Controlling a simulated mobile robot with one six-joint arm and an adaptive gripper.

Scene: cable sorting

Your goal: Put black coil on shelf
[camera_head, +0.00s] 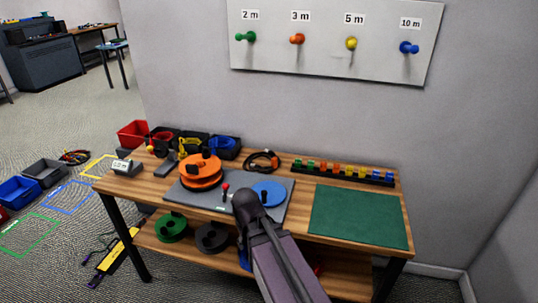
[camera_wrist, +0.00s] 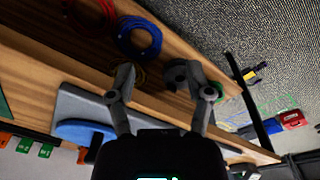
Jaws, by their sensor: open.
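A dark reel (camera_head: 212,237) lies on the lower shelf (camera_head: 285,267) of the workbench, just right of a green reel (camera_head: 172,228). The dark reel also shows in the wrist view (camera_wrist: 180,74), beyond and between my fingertips, partly covered by one finger. A coil of black cable with an orange part (camera_head: 262,161) lies on the tabletop near the wall. My gripper (camera_wrist: 166,84) is open, with nothing between its fingers. In the head view my arm hides the gripper and part of the shelf.
On the tabletop (camera_head: 303,234) are a grey mat, orange reels (camera_head: 200,171), a blue reel (camera_head: 269,192), a green mat (camera_head: 358,216), bins and a connector rack (camera_head: 342,173). A blue cable coil (camera_wrist: 139,37) lies on the shelf. Labelled pegs hang above.

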